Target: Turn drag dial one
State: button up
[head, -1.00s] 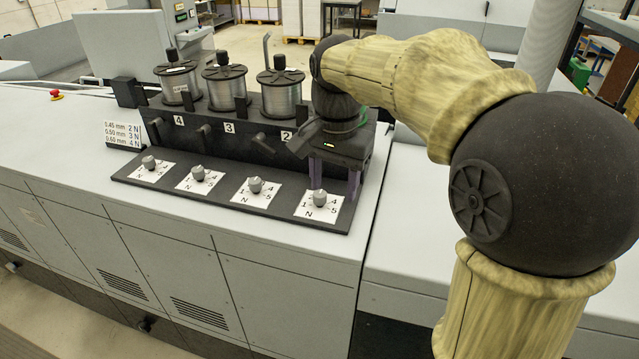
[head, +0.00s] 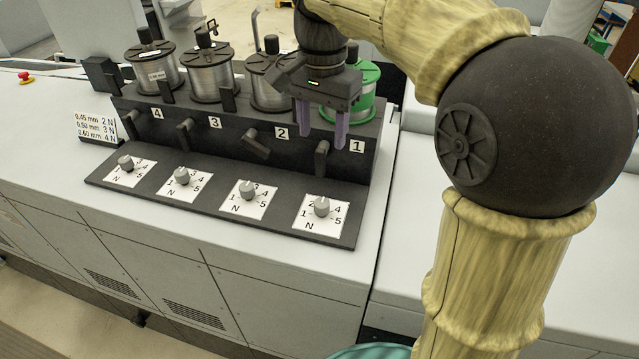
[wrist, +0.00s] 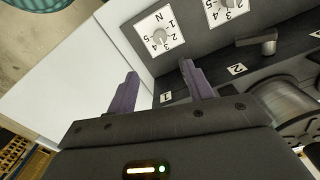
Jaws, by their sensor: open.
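Drag dial one is the grey knob (head: 322,207) on the rightmost white scale plate (head: 310,222), below the label 1 (head: 357,146). The scale reads N and 1 to 5; the knob's pointer is too small to read surely. It also shows in the wrist view as a grey knob (wrist: 159,37) at the top. My gripper (head: 322,138) is open and empty, with purple fingers pointing down. It is above and behind dial one, near the spool row, apart from the dial. In the wrist view the two fingers (wrist: 158,92) stand apart with nothing between them.
Three more dials (head: 249,190) sit to the left on the same black panel (head: 270,218). Black levers (head: 321,160) stick out below the labels. Wire spools (head: 207,75) stand behind, one green (head: 368,92). A sign (head: 96,126) lists wire sizes and forces.

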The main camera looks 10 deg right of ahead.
aim_at(322, 203)
jog(key=shift+r, duration=0.1)
dwell(0.3)
notch_tip(322, 203, down, 18)
jog(key=shift+r+p, duration=0.25)
jog(key=shift+p, duration=0.65)
jog(key=c, duration=1)
